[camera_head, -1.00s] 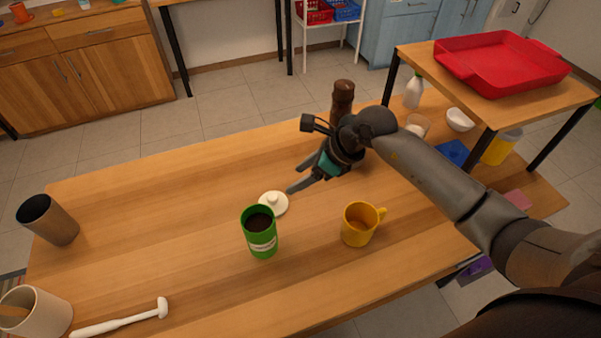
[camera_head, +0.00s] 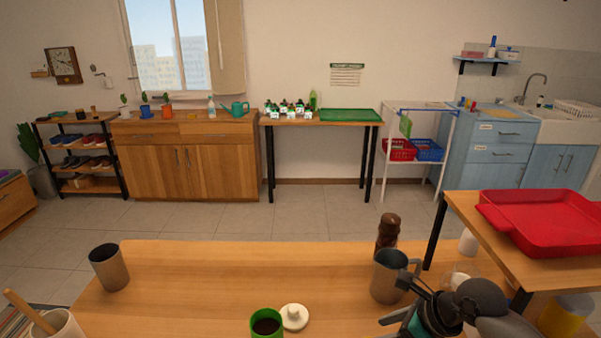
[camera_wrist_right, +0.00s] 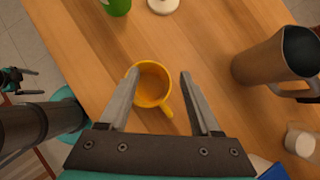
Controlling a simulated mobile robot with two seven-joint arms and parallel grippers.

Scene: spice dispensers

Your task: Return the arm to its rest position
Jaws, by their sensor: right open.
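My right arm reaches in at the lower right of the head view, with its gripper (camera_head: 398,318) over the table's right part, partly cut off. In the right wrist view my right gripper (camera_wrist_right: 158,75) is open and empty. The yellow mug (camera_wrist_right: 153,84) shows between its fingers, standing on the table below. A second gripper, apparently my left (camera_wrist_right: 28,81), shows at the left edge of the right wrist view, its two fingers apart. It is not in the head view.
On the table (camera_head: 200,290) stand a green tin (camera_head: 267,325), a white lid (camera_head: 293,316), a metal jug (camera_head: 386,278), a brown grinder (camera_head: 387,233) and a grey cup (camera_head: 108,268). A red tray (camera_head: 540,222) lies on the raised side table. The table's middle left is clear.

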